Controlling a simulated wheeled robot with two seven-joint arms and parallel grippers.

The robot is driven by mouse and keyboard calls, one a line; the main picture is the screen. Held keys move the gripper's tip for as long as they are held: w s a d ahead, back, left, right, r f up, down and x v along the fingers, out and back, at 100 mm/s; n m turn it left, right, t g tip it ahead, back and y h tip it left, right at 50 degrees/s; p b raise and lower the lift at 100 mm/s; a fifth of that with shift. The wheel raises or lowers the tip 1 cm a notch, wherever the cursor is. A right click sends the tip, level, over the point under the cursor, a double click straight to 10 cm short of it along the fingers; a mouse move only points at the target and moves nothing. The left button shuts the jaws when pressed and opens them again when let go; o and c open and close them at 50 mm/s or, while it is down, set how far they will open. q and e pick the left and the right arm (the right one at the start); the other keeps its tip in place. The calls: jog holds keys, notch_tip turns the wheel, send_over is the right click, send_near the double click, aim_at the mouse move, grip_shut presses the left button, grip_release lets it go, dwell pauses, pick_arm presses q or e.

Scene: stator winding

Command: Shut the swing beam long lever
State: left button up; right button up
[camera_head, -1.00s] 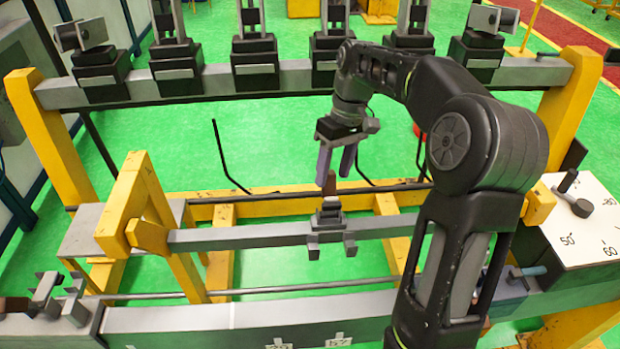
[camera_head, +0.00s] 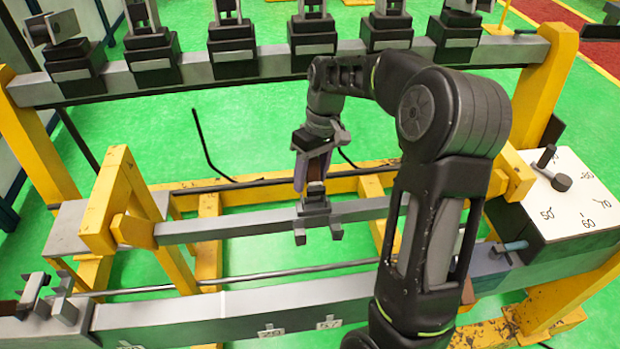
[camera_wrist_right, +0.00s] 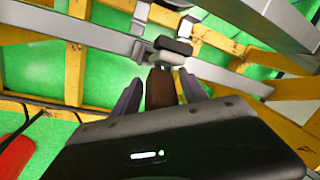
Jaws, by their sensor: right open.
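The swing beam (camera_head: 245,223) is a grey bar running across the frame from a yellow triangular bracket (camera_head: 112,200) on the left. The long lever (camera_head: 315,187) is a brown upright handle on a grey clamp block (camera_head: 314,205) at the beam's middle. My right gripper (camera_head: 309,180) points down at the lever, with its fingers on either side of it. In the right wrist view the brown lever (camera_wrist_right: 160,88) stands between the two spread fingertips of my gripper (camera_wrist_right: 160,95), with gaps showing on both sides. My left gripper is not in view.
A rear rail (camera_head: 270,72) carries several black and grey clamp blocks. A front grey beam (camera_head: 220,308) lies nearer, with number labels. A white dial box (camera_head: 570,215) with a black crank stands at the right. Green floor shows between the yellow frame members.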

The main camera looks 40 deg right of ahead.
jog(key=shift+a+f, duration=0.15)
jog(key=shift+f, duration=0.55)
grip_shut()
dwell(1.0)
